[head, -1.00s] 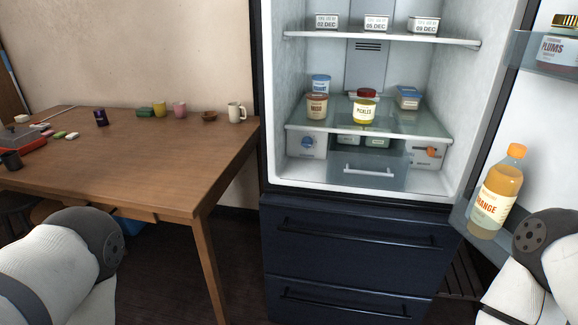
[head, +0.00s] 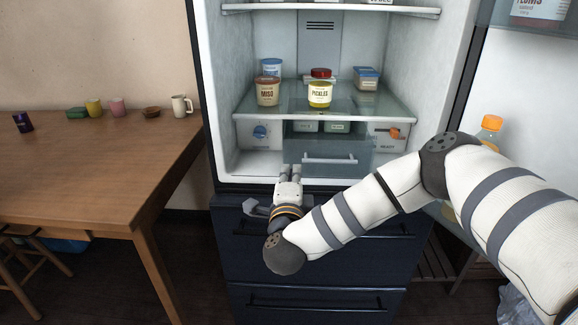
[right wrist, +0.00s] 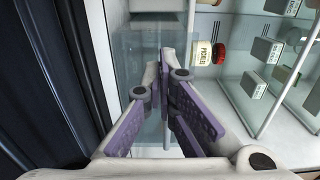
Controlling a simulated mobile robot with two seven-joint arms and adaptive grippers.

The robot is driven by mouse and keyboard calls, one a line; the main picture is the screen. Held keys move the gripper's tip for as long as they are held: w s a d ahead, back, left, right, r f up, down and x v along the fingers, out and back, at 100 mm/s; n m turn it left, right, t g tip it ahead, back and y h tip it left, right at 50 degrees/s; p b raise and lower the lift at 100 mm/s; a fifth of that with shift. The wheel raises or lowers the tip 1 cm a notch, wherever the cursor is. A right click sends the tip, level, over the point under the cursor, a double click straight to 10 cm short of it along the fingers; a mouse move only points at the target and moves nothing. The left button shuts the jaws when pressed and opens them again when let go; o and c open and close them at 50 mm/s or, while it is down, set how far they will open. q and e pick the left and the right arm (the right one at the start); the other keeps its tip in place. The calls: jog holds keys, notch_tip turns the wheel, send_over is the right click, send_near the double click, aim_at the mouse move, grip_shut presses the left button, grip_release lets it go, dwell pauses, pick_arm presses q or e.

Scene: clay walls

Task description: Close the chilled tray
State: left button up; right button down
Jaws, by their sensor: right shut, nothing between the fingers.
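The chilled tray (head: 325,168) is a see-through grey drawer with a pale bar handle, low in the middle of the open fridge. It stands pulled out past the shelf above it, with small boxes visible inside at its back. It also shows in the right wrist view as a clear panel (right wrist: 130,60). My right gripper (head: 291,169) is shut and empty, at the left end of the tray's front and left of the handle. In the right wrist view its fingers (right wrist: 163,72) overlap the clear panel; I cannot tell whether they touch it. My left gripper is not in view.
A glass shelf (head: 377,104) above the tray holds a pickles jar (head: 320,93), a miso tub (head: 268,92) and other containers. The open fridge door with an orange bottle (head: 490,130) stands at right. A wooden table (head: 95,175) is at left.

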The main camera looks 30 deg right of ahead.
aim_at(292, 158)
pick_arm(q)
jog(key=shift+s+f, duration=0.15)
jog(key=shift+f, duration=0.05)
pick_arm(e)
jog(key=shift+x, duration=2.35)
jog(key=shift+w, duration=0.1)
